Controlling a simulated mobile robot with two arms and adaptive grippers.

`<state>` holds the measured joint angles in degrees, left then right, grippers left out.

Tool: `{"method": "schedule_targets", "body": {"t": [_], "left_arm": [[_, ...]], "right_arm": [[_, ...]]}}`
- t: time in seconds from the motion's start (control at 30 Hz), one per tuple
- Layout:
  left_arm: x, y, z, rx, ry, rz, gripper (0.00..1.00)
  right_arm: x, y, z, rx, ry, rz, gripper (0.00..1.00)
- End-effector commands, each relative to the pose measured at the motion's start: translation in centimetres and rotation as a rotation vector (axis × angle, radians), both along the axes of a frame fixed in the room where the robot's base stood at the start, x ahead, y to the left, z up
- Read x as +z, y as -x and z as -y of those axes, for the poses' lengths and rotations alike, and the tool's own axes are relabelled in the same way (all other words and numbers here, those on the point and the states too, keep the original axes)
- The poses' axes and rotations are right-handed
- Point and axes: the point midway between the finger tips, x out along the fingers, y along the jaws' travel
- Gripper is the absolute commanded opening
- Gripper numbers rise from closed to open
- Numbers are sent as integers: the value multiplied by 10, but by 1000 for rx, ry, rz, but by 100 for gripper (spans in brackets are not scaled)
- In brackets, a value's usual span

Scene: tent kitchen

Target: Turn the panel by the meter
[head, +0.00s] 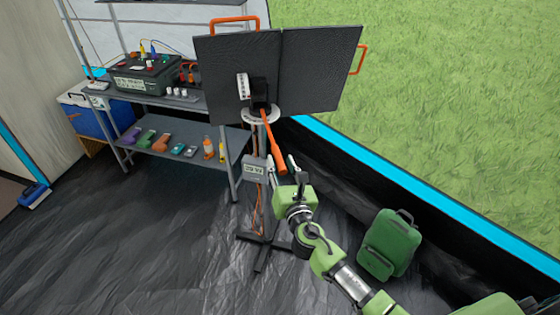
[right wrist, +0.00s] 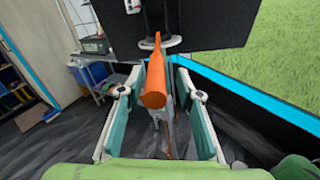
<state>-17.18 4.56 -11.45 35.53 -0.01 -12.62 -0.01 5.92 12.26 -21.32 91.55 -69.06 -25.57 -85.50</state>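A dark two-leaf panel (head: 318,70) with orange side handles stands on a post, its back toward me. An orange lever (head: 274,145) reaches down from its hub, and in the right wrist view the lever (right wrist: 154,85) points toward the camera. A small grey box with a display (head: 256,169), perhaps the meter, is on the post. My right gripper (head: 285,163) is at the lower end of the lever. In the right wrist view its fingers (right wrist: 157,105) are spread wide on either side of the lever, with gaps. My left gripper is not in view.
A grey shelf unit (head: 185,140) with small items stands left of the post, with a dark power box (head: 145,76) on top. A green backpack (head: 390,245) sits on the floor to the right. The post's feet (head: 262,245) spread on the floor. Floor at front left is clear.

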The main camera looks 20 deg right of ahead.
Motion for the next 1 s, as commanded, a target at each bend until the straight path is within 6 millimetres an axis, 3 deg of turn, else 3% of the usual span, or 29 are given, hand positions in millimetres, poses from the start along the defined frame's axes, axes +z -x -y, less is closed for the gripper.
{"method": "schedule_targets", "body": {"t": [0.1, 0.17, 0.37, 0.63, 0.83, 1.0], "left_arm": [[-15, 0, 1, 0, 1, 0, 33], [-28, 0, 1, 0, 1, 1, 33], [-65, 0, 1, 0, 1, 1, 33], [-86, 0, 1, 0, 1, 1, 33], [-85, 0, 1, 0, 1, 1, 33], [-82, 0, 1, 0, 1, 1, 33]], "right_arm": [[-37, 14, 4, -9, -47, -52, 33], [-39, 24, 5, -13, -6, -49, 33], [-35, 62, 1, -9, 168, -50, 33], [-1, 97, -9, 2, 380, -18, 33], [7, 93, -9, 1, 414, -15, 33], [8, 65, -7, -1, 413, -14, 33]]}}
